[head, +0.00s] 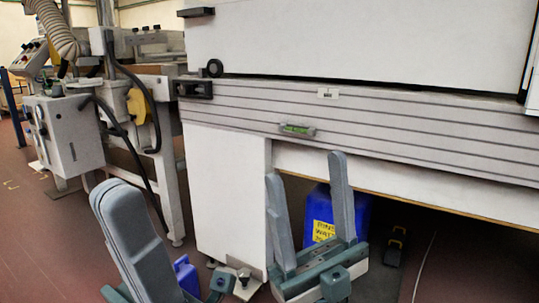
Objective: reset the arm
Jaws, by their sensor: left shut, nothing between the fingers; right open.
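My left gripper (117,190) is at the lower left, its grey fingers together with nothing between them. It stands in front of the floor and the machine's left side. My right gripper (306,168) is at the lower middle. Its two grey fingers point up and stand apart, with nothing between them. It is in front of the white machine's lower panel and partly covers a blue container behind it. Both grippers appear clear of the machine.
A large white machine (225,190) fills the middle and right. Under it stands a blue container (321,206) with a yellow label. A small green-labelled level (297,130) is on its ribbed front. A grey control box (70,135) with cables is at left. Reddish floor (40,240) is open at lower left.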

